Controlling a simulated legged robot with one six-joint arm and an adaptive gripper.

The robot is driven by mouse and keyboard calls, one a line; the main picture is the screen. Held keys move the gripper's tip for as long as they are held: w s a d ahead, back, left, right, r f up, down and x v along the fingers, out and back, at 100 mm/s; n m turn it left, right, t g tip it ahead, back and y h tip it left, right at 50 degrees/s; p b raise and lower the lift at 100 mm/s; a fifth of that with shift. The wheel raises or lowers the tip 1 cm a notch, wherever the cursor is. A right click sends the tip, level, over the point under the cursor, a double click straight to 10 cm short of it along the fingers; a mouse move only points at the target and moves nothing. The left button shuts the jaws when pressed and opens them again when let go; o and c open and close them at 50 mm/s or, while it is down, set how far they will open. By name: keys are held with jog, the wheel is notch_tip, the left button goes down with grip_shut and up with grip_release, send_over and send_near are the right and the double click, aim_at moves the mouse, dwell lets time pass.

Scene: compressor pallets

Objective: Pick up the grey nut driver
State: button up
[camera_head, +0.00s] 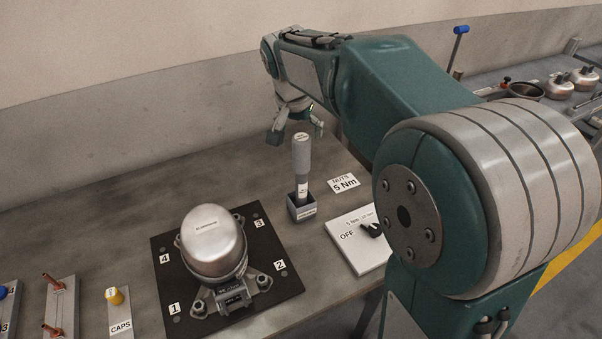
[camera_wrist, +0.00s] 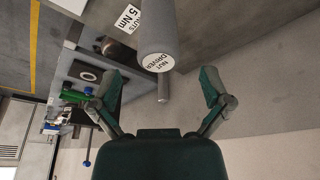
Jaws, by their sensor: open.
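The grey nut driver (camera_head: 301,157) stands upright in a small dark square holder (camera_head: 301,205) on the bench. In the wrist view the nut driver (camera_wrist: 158,38) shows its round end with a "NUT DRIVER" label, ahead of and between the fingers. My gripper (camera_head: 295,130) is behind and above the nut driver's top in the head view. In the wrist view my gripper (camera_wrist: 158,82) has its two green fingers spread wide, with nothing held between them. I cannot tell from these frames how far the fingers are from the handle.
A silver compressor (camera_head: 212,242) sits on a dark numbered plate left of the holder. A "NUTS 5 Nm" card (camera_head: 343,184) and a white board marked "OFF" (camera_head: 350,245) lie to the right. The bench behind the compressor is bare.

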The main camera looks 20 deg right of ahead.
aim_at(302, 146)
jog(key=x, duration=0.5)
jog(key=shift+f, duration=0.25)
grip_shut()
